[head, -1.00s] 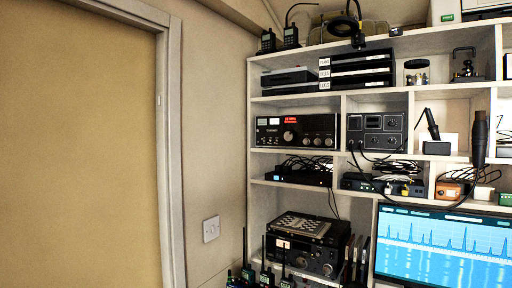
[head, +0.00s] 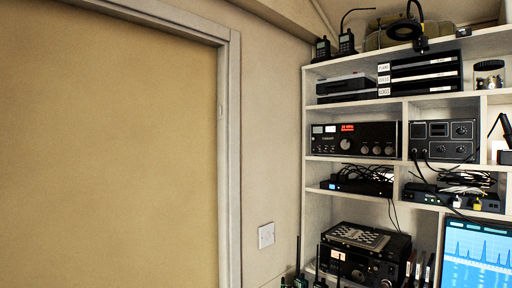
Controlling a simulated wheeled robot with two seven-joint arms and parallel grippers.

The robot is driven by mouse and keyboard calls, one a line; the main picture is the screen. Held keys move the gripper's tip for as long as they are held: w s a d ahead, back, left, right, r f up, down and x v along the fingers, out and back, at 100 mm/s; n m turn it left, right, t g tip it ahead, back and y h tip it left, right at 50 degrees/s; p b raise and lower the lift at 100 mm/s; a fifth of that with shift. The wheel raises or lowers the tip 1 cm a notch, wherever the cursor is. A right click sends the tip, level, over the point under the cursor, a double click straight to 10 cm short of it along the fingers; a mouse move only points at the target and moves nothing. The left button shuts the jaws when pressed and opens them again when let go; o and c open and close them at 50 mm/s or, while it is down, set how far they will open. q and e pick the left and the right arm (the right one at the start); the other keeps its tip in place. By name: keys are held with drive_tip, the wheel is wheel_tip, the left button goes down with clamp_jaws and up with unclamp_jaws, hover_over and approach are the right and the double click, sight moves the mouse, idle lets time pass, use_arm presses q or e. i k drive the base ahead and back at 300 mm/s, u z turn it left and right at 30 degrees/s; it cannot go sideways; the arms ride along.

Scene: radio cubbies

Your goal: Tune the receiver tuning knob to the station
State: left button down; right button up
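A black radio unit (head: 353,139) with a red lit display sits in the left cubby of the white shelf. It has a larger round knob (head: 345,144) near its middle and several smaller knobs to the right. A second black radio (head: 360,268) with knobs and a small white display sits in a lower cubby, with a checkered board (head: 359,236) on top. Which of the two is the receiver, I cannot tell. Neither of my grippers is in view.
The white shelf (head: 304,190) stands at the right. Handheld radios with antennas stand at its bottom left. A blue-lit monitor (head: 476,256) is at lower right.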

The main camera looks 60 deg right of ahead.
sight(347, 144)
drive_tip(key=u, duration=0.35)
drive_tip(key=k, duration=1.35)
drive_tip(key=z, duration=1.9)
drive_tip(key=i, duration=0.4)
drive_tip(key=u, duration=0.1)
